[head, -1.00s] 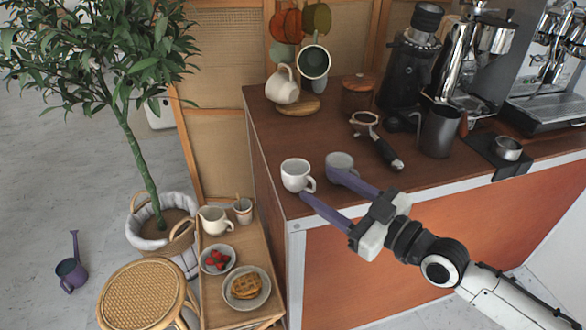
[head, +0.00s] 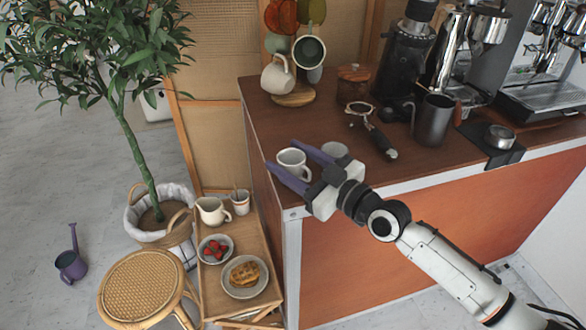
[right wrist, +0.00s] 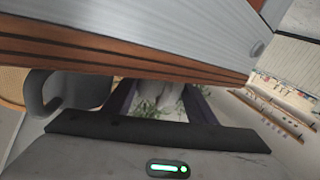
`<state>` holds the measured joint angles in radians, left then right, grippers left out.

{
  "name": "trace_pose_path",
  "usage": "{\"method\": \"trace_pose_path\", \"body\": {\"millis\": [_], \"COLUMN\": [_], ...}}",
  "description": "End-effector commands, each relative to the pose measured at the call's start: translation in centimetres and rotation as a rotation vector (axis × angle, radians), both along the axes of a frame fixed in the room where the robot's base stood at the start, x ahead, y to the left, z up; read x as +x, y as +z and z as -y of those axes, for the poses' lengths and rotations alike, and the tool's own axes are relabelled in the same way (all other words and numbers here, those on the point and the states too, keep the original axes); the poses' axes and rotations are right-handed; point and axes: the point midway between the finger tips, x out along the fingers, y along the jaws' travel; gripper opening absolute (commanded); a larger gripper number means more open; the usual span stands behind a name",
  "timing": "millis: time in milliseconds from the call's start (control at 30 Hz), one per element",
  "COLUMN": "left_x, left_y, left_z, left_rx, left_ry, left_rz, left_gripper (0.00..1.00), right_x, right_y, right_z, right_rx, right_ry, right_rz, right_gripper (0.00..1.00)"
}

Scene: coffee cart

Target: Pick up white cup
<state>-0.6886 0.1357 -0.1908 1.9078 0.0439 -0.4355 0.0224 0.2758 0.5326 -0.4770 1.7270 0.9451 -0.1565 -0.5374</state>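The white cup (head: 292,164) stands upright near the front left corner of the brown counter, its handle toward the right. My right gripper (head: 283,155) is open, with one purple finger on the left of this cup and the other along its right and far side. I cannot tell whether the fingers touch it. A greyish cup (head: 335,151) stands just right of the right finger, partly hidden by it. In the right wrist view, a grey cup-like shape with a handle (right wrist: 70,92) lies left of the fingers; I cannot tell which cup it is. My left gripper is not in view.
The counter (head: 300,125) holds a mug stand with hanging cups (head: 277,75), a wooden-lidded jar (head: 354,84), a portafilter (head: 372,130), a dark pitcher (head: 433,120) and a coffee machine. A side table with a waffle plate (head: 245,277) stands below at left.

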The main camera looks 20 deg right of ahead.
Motion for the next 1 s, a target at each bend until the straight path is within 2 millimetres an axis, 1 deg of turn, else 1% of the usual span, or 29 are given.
{"method": "trace_pose_path", "body": {"millis": [33, 167, 200, 367, 467, 567, 800, 900, 1000], "left_x": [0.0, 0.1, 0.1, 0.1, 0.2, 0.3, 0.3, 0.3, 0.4], "left_y": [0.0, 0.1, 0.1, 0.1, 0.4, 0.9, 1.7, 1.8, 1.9], "left_z": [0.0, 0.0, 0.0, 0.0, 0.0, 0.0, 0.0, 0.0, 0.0], "left_rx": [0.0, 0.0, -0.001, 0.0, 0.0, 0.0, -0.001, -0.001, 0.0], "left_ry": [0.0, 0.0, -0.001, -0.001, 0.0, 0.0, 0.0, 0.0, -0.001], "left_rz": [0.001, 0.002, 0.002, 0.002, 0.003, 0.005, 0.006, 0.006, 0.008], "left_gripper": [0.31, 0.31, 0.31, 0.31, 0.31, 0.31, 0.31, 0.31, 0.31], "right_x": [0.0, 0.0, 0.0, 0.0, 0.0, 0.0, 0.0, 0.0, 0.0], "right_y": [0.0, 0.0, 0.1, 0.1, 0.7, 2.3, 7.2, 8.7, 9.6], "right_z": [0.0, 0.0, 0.0, 0.0, 0.0, -0.1, -0.1, 0.0, 0.0], "right_rx": [0.0, 0.0, 0.001, 0.001, 0.002, 0.003, 0.002, 0.002, 0.002], "right_ry": [0.0, 0.0, -0.001, -0.001, 0.001, 0.001, 0.002, 0.0, 0.001], "right_rz": [0.0, 0.0, 0.001, 0.001, 0.002, 0.005, 0.008, 0.005, 0.003], "right_gripper": [0.42, 0.2, 0.19, 0.18, 0.18, 0.18, 0.18, 0.18, 0.18]}}
